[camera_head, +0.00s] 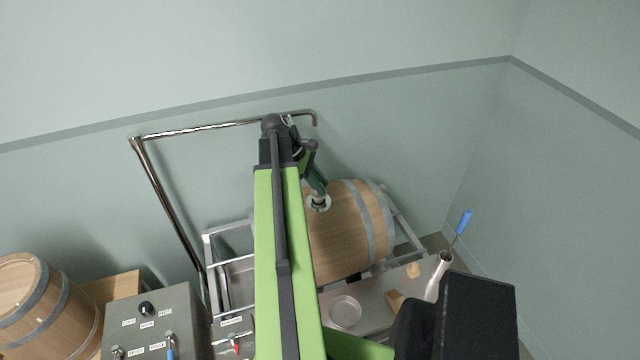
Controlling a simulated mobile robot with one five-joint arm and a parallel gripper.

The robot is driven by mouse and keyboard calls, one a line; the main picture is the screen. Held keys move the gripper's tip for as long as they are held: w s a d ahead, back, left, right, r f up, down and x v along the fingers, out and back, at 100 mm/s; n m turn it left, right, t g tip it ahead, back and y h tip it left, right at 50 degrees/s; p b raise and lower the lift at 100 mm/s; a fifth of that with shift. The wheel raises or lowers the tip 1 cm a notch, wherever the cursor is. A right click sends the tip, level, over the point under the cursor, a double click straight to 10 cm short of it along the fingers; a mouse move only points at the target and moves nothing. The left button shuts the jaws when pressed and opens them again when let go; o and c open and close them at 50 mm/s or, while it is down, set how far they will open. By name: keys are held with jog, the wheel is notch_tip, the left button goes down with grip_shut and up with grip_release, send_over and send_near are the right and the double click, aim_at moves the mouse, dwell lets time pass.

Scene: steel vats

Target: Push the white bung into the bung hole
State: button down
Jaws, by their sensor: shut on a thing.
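A wooden barrel (350,235) with grey metal hoops lies on its side in a metal cradle, partly behind my green arm. My gripper (317,194) is over the upper left part of the barrel, pointing down. It is shut on a small pale round piece, which looks like the white bung (319,204). The bung appears at or just above the top of the barrel's side; I cannot tell whether it touches the wood. The bung hole is not visible, perhaps hidden under the bung and the gripper.
A bent steel pipe (205,129) rises behind my arm. A grey control box (155,318) and another barrel (45,310) stand at the left. A steel bench with a round dish (345,311), small wooden pieces (413,270) and a metal holder (438,275) with a blue-handled tool (463,222) lies in front.

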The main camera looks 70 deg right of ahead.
jog(key=shift+f+b, duration=1.25)
jog(key=shift+f, duration=0.1)
jog(key=c, duration=1.1)
grip_release()
jog(key=shift+r, duration=0.1)
jog(key=p+v, duration=1)
jog(key=v, duration=0.2)
